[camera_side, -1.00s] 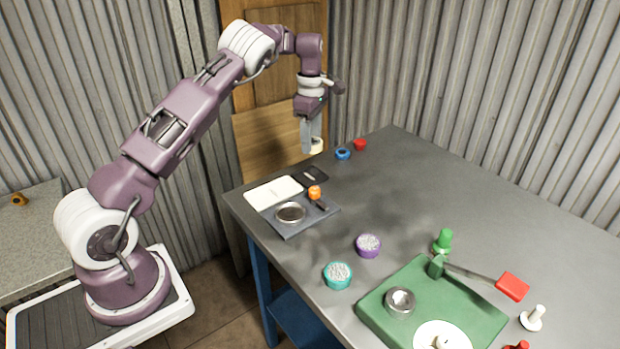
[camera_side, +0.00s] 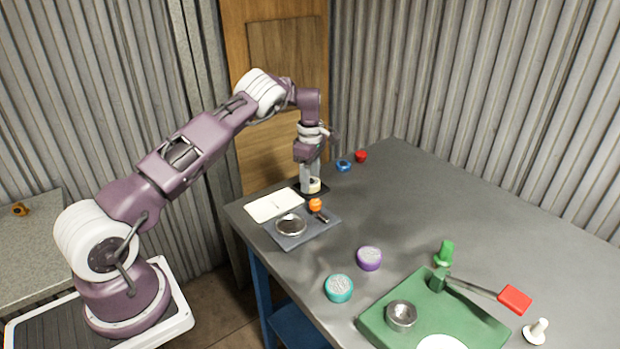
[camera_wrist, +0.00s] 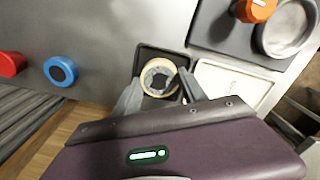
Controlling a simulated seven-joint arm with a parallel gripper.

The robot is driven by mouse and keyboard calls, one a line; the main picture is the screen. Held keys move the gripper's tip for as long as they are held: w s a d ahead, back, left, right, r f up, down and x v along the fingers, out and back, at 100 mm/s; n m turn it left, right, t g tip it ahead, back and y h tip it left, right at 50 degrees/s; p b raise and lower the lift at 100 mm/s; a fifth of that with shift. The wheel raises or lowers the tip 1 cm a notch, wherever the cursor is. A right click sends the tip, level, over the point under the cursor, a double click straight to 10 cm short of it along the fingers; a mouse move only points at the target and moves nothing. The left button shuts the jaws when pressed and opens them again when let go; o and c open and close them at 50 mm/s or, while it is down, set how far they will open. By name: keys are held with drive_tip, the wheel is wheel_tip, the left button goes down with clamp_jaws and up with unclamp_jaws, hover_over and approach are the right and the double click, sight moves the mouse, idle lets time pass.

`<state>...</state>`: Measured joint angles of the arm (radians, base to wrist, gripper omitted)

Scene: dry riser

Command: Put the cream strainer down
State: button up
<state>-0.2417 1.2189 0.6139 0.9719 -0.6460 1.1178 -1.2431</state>
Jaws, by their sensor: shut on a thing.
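The cream strainer (camera_side: 314,186) is a small round ring, held low between the fingers of my gripper (camera_side: 311,184) near the far left edge of the table. In the wrist view the cream strainer (camera_wrist: 159,76) shows as a cream ring with a dark middle, between my two fingertips (camera_wrist: 160,92). My gripper is shut on it. The strainer is over a small black tray (camera_wrist: 150,58). I cannot tell whether it touches the tray.
Beside the tray lie a white notepad (camera_side: 273,205) and a slate pad (camera_side: 303,237) with a metal dish and an orange-knobbed tool (camera_side: 315,204). A blue ring (camera_side: 343,165) and a red one (camera_side: 361,156) stand behind. Teal and purple pots and a green board (camera_side: 375,324) are nearer. The table's middle is clear.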

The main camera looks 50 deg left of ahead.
drive_tip(key=o, duration=1.5)
drive_tip(key=shift+o, duration=0.2)
drive_tip(key=s+d+r+m+t, duration=0.1)
drive_tip(key=s+d+r+m, duration=0.1)
drive_tip(key=r, duration=1)
drive_tip(key=s+d+r+m+t, duration=0.1)
drive_tip(key=d+r, duration=0.2)
drive_tip(key=r, duration=0.8)
drive_tip(key=s+d+r+m+t+h, duration=0.1)
drive_tip(key=s+d+r+m, duration=0.5)
drive_tip(key=s+d+r, duration=0.25)
drive_tip(key=s+d+f+m+t, duration=0.1)
drive_tip(key=s+d+m, duration=0.3)
drive_tip(key=s, duration=0.4)
drive_tip(key=s+d+f+m, duration=0.2)
drive_tip(key=s+d+m, duration=0.2)
drive_tip(key=s, duration=0.5)
drive_tip(key=s+d+f+m+t+y, duration=0.1)
drive_tip(key=s+d+m, duration=0.3)
drive_tip(key=s+m, duration=0.2)
drive_tip(key=shift+s+d+f+t, duration=0.15)
drive_tip(key=shift+s+f+t, duration=0.2)
drive_tip(key=shift+s, duration=0.8)
